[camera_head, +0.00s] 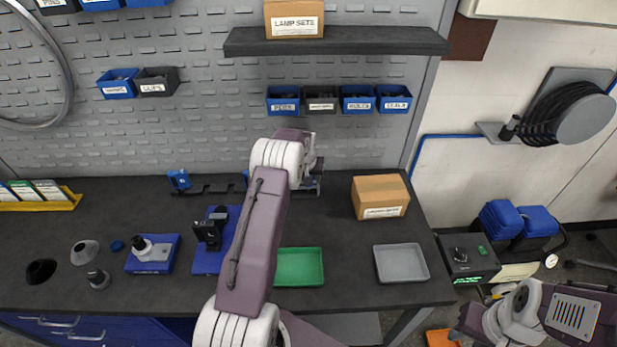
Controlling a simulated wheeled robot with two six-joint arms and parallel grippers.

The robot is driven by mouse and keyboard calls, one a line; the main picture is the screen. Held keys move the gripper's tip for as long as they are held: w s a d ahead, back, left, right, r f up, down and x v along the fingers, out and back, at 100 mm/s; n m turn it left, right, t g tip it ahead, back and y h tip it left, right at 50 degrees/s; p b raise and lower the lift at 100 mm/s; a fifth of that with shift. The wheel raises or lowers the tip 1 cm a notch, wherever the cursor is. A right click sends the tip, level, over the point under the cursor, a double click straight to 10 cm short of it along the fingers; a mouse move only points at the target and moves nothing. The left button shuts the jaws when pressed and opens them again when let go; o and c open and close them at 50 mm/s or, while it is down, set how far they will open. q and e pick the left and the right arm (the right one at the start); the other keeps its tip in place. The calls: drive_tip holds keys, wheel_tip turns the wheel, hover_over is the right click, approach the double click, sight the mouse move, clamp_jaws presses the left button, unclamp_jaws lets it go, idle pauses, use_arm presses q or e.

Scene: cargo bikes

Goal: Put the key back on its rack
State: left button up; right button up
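A low dark rack (212,189) runs along the back of the bench, against the pegboard. A blue piece (179,180) stands at its left end, and the middle of the rack is partly hidden behind my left arm. My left gripper (314,184) is at the back of the bench, by the right end of the rack. Its wrist hides most of its fingers, so I cannot tell whether it is open or holds anything. I cannot make out the key. My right arm shows in the bottom right corner; its fingertips are not clear.
A green tray (300,267), a grey tray (402,263) and a cardboard box (380,196) are on the bench. A shelf (336,42) and bins (357,99) hang above. Bare bench lies between the trays.

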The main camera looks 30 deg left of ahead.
use_arm(q)
drive_tip(key=shift+r, duration=0.1)
drive_tip(key=b+v, duration=0.1)
drive_tip(key=v, duration=1.2)
drive_tip(key=s+d+f+m+g, duration=0.1)
drive_tip(key=s+d, duration=0.5)
drive_tip(key=s, duration=0.3)
drive_tip(key=s+d+f+m+g+h, duration=0.1)
drive_tip(key=s+d+f, duration=0.1)
drive_tip(key=s+d, duration=0.4)
drive_tip(key=s+d+f+m+g, duration=0.1)
drive_tip(key=s+d, duration=0.5)
drive_tip(key=s, duration=0.6)
drive_tip(key=shift+s+f+m+h, duration=0.25)
drive_tip(key=shift+s+m+h, duration=0.15)
